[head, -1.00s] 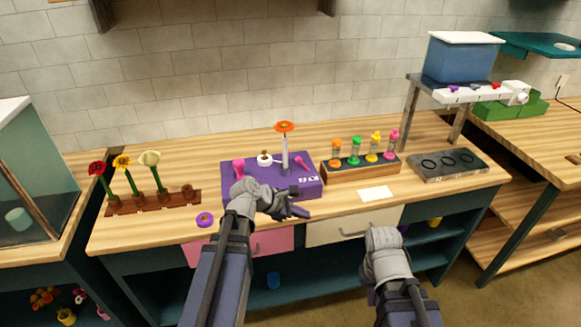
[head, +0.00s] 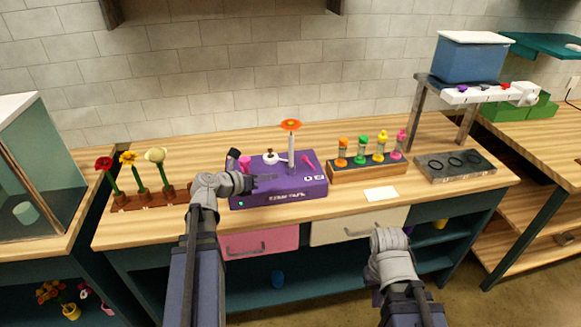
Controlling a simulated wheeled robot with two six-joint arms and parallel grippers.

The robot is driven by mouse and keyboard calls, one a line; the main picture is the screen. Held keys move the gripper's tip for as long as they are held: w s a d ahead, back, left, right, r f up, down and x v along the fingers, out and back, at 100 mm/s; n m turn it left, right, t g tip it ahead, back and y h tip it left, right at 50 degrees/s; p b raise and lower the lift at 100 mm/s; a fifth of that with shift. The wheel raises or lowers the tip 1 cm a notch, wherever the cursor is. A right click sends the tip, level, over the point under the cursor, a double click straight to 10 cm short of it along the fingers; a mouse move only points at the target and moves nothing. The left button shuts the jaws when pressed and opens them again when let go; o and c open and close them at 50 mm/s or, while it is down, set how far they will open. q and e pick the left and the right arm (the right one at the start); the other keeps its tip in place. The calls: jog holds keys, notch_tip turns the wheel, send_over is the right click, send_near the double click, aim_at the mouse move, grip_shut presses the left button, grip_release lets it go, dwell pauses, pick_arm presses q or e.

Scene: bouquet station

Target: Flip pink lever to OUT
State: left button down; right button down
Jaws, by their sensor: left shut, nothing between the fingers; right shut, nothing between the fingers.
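A purple stem tape box (head: 285,196) stands on the wooden bench, with a small green light at its front left. A pink lever (head: 308,160) on its top right leans up and to the left; its OUT marking is too small to read. Another pink part (head: 245,162) is at the top left. An orange flower (head: 290,125) stands upright on a pale stem at the box, beside a white round part (head: 270,157). My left gripper (head: 262,179) is shut and empty at the box's left front, apart from the right lever. My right gripper (head: 391,245) is low before the bench, its fingers hidden.
A wooden rack (head: 368,170) with several coloured-topped tubes stands right of the box, with a white card (head: 381,194) before it. A dark tray (head: 455,166) is further right. A brown flower holder (head: 150,200) with several flowers stands at the left.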

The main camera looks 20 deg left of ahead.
pick_arm(q)
jog(key=b, duration=0.4)
send_near(309, 164)
notch_tip(309, 164, down, 3)
jog(key=shift+s+r, duration=0.15)
jog(key=shift+r, duration=0.05)
jog(key=shift+w+d+r+p, duration=0.15)
jog(key=shift+w+r+p, duration=0.15)
jog(key=shift+w, duration=0.35)
jog(key=shift+w+d+r+p, duration=0.2)
jog(key=shift+w+p, duration=0.05)
jog(key=shift+w, duration=0.4)
jog(key=shift+w+d+r+p, duration=0.2)
jog(key=shift+w+p, duration=0.1)
jog(key=shift+w, duration=0.4)
jog(key=shift+a, duration=0.15)
